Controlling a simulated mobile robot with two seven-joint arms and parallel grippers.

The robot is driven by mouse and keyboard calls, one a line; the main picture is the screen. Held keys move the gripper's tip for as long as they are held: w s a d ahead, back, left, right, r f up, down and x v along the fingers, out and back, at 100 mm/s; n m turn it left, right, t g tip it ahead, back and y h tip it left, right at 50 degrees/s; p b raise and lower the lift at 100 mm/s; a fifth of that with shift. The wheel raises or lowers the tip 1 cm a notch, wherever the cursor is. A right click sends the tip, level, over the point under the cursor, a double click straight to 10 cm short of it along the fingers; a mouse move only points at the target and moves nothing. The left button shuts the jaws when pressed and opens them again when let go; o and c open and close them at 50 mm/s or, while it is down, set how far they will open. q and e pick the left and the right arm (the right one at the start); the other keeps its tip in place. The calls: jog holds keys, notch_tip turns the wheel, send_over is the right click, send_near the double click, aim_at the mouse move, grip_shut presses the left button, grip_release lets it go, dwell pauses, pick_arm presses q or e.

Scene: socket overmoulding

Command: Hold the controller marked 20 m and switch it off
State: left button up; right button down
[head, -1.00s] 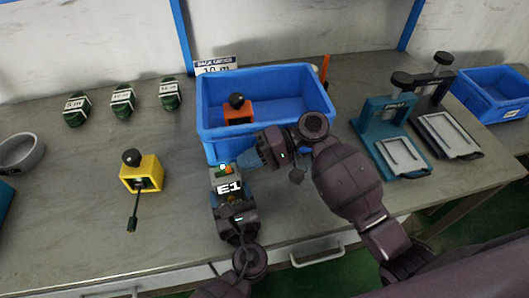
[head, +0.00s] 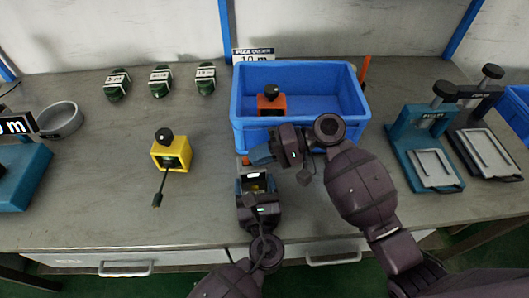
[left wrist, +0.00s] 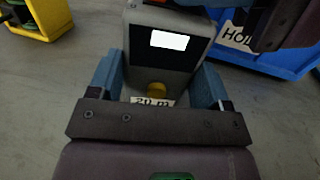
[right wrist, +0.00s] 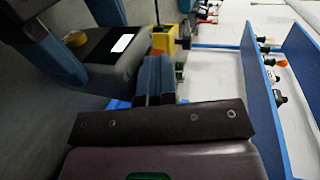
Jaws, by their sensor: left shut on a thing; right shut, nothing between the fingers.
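A grey and black controller (head: 256,184) is gripped between the blue fingers of my left gripper (head: 255,187), raised over the front of the bench. In the left wrist view, the controller (left wrist: 165,55) has a blank white panel (left wrist: 168,40), a yellow knob (left wrist: 157,88) and a partly hidden label reading 20 m (left wrist: 152,102). My right gripper (head: 260,155) is shut and empty, just beyond the controller's far end; a small orange part (head: 246,160) shows beside it. In the right wrist view, my right gripper's closed fingers (right wrist: 154,80) are close beside the controller (right wrist: 112,55); contact is unclear.
A blue bin (head: 240,100) holding an orange device (head: 270,101) stands behind my grippers. A yellow device (head: 171,152) stands left, with several green strapped bundles (head: 160,82) behind. A grey bowl (head: 60,120) is farther left. Teal (head: 425,150) and black presses stand right.

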pick_arm(q)
jog(key=shift+d, duration=0.1)
pick_arm(e)
jog(key=f+v, duration=0.1)
jog(key=v, duration=1.2)
jog(key=shift+d, duration=0.6)
pick_arm(q)
jog(key=o, duration=1)
jog(key=shift+c, duration=0.2)
